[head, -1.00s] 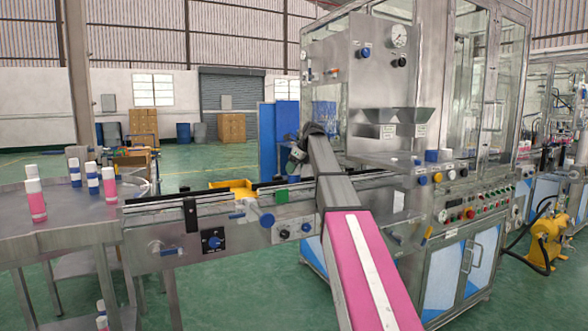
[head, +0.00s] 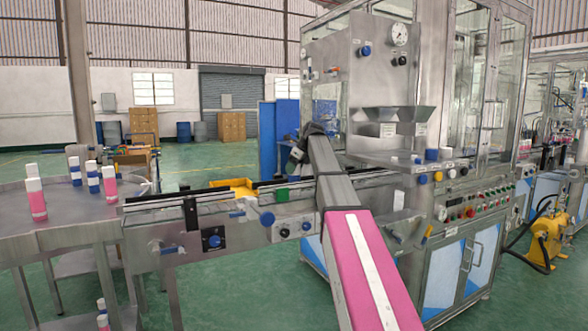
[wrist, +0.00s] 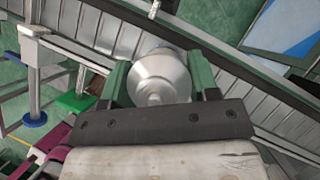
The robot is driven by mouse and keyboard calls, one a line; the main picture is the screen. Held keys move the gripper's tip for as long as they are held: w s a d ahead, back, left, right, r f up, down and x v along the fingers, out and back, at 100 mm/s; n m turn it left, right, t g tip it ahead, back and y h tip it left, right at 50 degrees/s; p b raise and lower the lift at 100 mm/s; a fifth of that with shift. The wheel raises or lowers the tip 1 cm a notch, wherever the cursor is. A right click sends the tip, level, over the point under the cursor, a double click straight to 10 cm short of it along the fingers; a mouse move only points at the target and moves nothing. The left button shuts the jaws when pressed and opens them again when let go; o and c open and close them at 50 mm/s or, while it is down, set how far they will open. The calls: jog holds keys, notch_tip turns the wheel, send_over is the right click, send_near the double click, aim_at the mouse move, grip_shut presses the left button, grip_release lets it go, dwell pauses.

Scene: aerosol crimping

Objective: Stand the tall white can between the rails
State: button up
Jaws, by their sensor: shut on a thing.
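The tall white can (wrist: 158,72) shows in the wrist view from above, with a silvery-white domed top. My gripper (wrist: 160,88) is shut on it, one green finger on each side. The can is over the slatted conveyor belt (wrist: 88,22), between the long rails as seen from above. I cannot tell whether its base touches the belt. In the head view my arm crosses the conveyor rail (head: 160,200), and the can is not visible there.
A round steel table (head: 60,222) at the left holds several pink and blue bottles with white caps. The steel crimping machine (head: 440,110) stands at the right, close to my arm. A green block (wrist: 75,102) sits beside the belt. A yellow tray (head: 232,186) lies behind the conveyor.

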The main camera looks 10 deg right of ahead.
jog(key=shift+f, duration=0.15)
jog(key=o, duration=1.2)
jog(key=v, duration=1)
jog(key=shift+s+d+r, duration=0.1)
jog(key=shift+s+r, duration=0.1)
jog(key=shift+r, duration=0.15)
